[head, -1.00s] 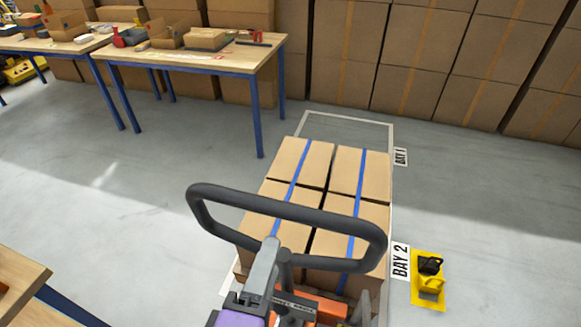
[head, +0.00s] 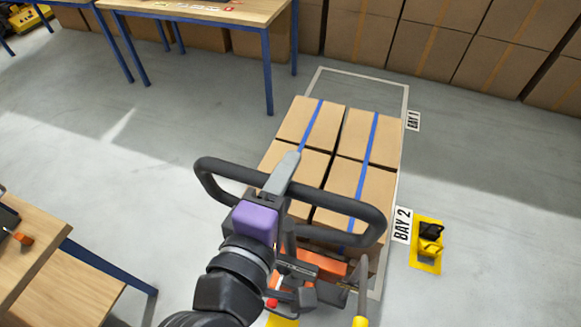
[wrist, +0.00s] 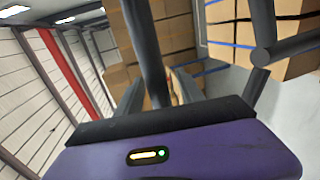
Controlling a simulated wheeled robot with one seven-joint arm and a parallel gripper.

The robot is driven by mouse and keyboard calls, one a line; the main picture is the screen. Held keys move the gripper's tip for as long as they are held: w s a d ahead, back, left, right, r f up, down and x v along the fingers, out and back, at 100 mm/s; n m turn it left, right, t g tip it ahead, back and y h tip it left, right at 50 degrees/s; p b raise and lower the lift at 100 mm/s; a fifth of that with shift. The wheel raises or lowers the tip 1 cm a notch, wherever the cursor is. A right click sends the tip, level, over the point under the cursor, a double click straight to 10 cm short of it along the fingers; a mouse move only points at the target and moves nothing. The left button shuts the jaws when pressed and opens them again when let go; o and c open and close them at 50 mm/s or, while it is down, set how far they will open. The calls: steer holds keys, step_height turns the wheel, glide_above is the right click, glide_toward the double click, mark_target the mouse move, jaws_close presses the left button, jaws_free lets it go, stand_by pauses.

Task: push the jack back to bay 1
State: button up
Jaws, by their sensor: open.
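The pallet jack (head: 320,264) has an orange body and a dark loop handle (head: 208,185) at its near end. It stands under a load of brown cartons (head: 300,165) with blue straps. The floor outline of bay 1 (head: 365,80) shows beyond the load, with the BAY 1 label (head: 413,121) at its right. My gripper (head: 284,172) is open and reaches over the handle loop, its fingertips overlapping the far bar in the head view. The wrist view shows its purple housing and dark bars (wrist: 265,50) close ahead; contact cannot be told.
The BAY 2 label (head: 402,225) lies right of the load. Beside it is a yellow plate (head: 428,262) with a black and a yellow piece. A workbench (head: 215,12) stands far left, another (head: 30,240) near left. Stacked cartons (head: 430,45) line the back.

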steer(key=shift+x, duration=0.75)
jaws_close()
stand_by(0.9)
